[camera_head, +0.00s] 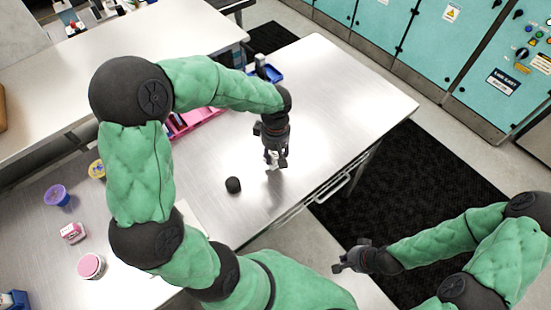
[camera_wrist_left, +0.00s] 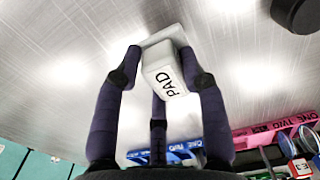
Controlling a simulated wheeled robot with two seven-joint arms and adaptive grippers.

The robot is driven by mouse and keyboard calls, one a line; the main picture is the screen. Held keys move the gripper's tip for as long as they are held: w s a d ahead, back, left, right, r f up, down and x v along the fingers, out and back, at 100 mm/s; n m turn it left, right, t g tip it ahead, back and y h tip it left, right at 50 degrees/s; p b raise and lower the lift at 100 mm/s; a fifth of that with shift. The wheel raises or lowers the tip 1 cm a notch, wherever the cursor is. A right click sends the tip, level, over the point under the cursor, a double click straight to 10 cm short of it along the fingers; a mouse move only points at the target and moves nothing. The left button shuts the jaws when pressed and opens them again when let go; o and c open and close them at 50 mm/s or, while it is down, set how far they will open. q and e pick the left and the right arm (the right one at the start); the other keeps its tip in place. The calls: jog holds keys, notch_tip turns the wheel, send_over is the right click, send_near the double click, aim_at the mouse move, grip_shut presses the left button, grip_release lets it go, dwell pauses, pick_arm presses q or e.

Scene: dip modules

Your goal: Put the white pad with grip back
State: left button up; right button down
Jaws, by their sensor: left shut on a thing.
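The white pad (camera_wrist_left: 165,72) is a small block with "PAD" in black letters on its face. My left gripper (camera_head: 274,162) is shut on it, its fingers on both sides of the block. In the head view only a bit of white shows between the fingers, over the bare steel table (camera_head: 310,100). I cannot tell whether the pad touches the table. My right gripper (camera_head: 350,262) is beyond the table's front edge, away from the pad; its finger gap is unclear.
A pink tray (camera_wrist_left: 270,132) marked "ONE TWO" and a blue tray (camera_wrist_left: 165,153) lie behind the left gripper. A black cylinder (camera_head: 233,184) stands nearby. A purple-topped cup (camera_head: 57,195) and pink-topped containers (camera_head: 90,265) are at the left. The right part of the table is clear.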

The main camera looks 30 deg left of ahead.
aim_at(275, 159)
pick_arm(q)
notch_tip(275, 159, down, 3)
jog(key=shift+f+b, duration=0.15)
jog(key=shift+b, duration=0.25)
jog(key=shift+f, duration=0.1)
jog(key=o, duration=1)
jog(key=shift+r, duration=0.35)
notch_tip(275, 159, up, 12)
jog(key=p, duration=0.3)
jog(key=shift+f, duration=0.15)
